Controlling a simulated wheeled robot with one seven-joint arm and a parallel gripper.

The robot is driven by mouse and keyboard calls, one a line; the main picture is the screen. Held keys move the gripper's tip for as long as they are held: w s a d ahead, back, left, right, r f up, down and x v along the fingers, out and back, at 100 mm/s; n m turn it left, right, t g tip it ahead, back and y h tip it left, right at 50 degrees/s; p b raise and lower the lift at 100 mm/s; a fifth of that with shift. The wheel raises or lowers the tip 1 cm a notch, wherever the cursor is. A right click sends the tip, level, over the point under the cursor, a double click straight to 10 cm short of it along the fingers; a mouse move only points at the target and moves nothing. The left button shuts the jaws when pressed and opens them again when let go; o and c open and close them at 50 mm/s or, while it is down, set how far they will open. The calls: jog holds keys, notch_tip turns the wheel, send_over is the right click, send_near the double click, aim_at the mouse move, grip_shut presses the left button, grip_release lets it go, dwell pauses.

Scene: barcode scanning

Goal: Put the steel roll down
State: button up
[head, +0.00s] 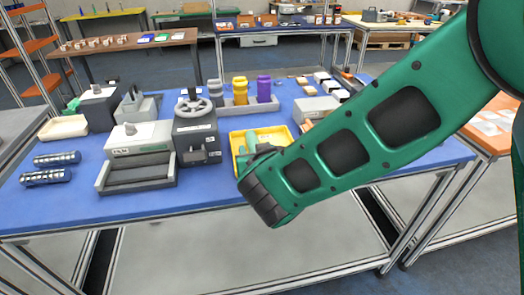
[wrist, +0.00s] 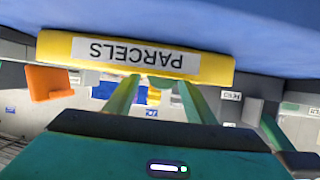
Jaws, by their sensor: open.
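A grey roll (head: 216,90) stands upright at the left end of a grey rack (head: 236,109), beside a yellow roll (head: 240,90) and a purple roll (head: 264,89). I cannot tell for sure that the grey one is the steel roll. My gripper (wrist: 160,92) is open, and I see nothing between its fingers. Its fingers point toward the yellow bin marked PARCELS (wrist: 215,68), which appears upside down in the wrist view. In the head view my arm hides most of the gripper and part of the yellow bin (head: 236,135).
Two dark ribbed cylinders (head: 56,159) lie at the left of the blue table (head: 150,217). A grey machine (head: 138,160) and a handwheel device (head: 196,128) stand left of the bin. Small boxes (head: 328,84) stand behind my arm. The front left table strip is clear.

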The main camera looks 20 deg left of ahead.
jog(key=v, duration=1.2)
jog(key=w+d+m+h, duration=0.1)
jog(key=w+d, duration=0.2)
jog(key=d, duration=0.2)
jog(key=w+d+m+h, duration=0.1)
jog(key=w+d+h, duration=0.1)
jog(key=d, duration=0.3)
jog(key=w+d+m+h, duration=0.1)
jog(key=w+d+h, duration=0.1)
jog(key=w+d, duration=0.2)
jog(key=shift+d+f+m, duration=0.2)
jog(key=shift+d+m, duration=0.1)
jog(key=shift+d, duration=0.45)
jog(key=s+d+f+m+g+h, duration=0.1)
jog(key=s+d+m+g+h, duration=0.2)
jog(key=d, duration=1.3)
jog(key=s+d+f+m+g+h, duration=0.1)
jog(key=s+d+m+g+h, duration=0.15)
jog(key=d, duration=1.35)
jog(key=s+d+m+g+y, duration=0.1)
jog(key=s+d, duration=0.4)
jog(key=s, duration=0.5)
jog(key=s+d+m+g+y, duration=0.2)
jog(key=s+d+g, duration=0.3)
jog(key=s, duration=0.5)
jog(key=shift+r+m, duration=0.35)
jog(key=shift+r, duration=0.1)
